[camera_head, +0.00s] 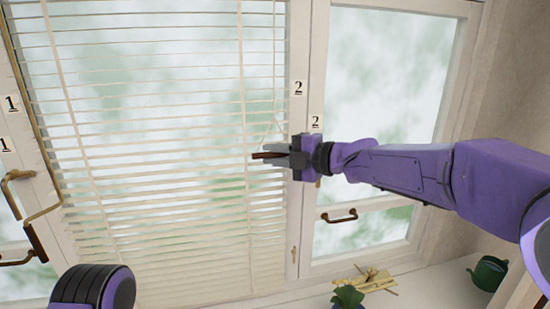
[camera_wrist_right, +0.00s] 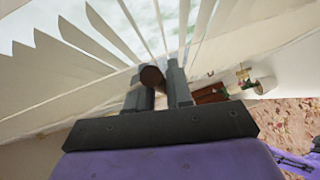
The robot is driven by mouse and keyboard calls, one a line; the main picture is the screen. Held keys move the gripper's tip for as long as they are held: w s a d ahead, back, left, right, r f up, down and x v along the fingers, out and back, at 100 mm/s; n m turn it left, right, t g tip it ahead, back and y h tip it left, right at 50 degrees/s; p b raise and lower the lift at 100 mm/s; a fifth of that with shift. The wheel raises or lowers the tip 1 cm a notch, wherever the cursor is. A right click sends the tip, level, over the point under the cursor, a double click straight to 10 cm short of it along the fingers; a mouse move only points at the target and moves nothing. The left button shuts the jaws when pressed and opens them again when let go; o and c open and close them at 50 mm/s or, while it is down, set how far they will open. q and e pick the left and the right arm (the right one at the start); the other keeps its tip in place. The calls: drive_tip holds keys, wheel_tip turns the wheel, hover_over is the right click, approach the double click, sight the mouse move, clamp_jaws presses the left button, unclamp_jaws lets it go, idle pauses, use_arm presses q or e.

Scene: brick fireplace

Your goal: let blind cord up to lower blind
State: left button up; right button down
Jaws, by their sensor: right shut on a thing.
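The white slatted blind (camera_head: 170,110) hangs over the window left of my right arm. Its slats lie closer together in the lower part. A thin pale cord (camera_head: 274,80) runs down along its right side to my right gripper. My right gripper (camera_head: 278,154) is in front of the blind's right edge, shut on the brown cord handle (camera_head: 262,155). In the right wrist view the handle's round brown end (camera_wrist_right: 152,77) shows between the two fingers, with slats (camera_wrist_right: 90,65) close by. My left gripper is out of view; only part of my left arm shows at lower left.
A window frame post (camera_head: 300,90) labelled 2 stands beside the gripper. A brown crank handle (camera_head: 35,242) hangs at left, and a window handle (camera_head: 340,216) sits at right. A plant (camera_head: 348,297) and green pot (camera_head: 487,272) stand below.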

drive_tip(key=c, duration=1.1)
unclamp_jaws()
drive_tip(key=b+v, duration=0.5)
drive_tip(key=v, duration=0.5)
drive_tip(key=shift+s+d, duration=0.15)
drive_tip(key=shift+d, duration=0.1)
drive_tip(key=shift+f, duration=0.1)
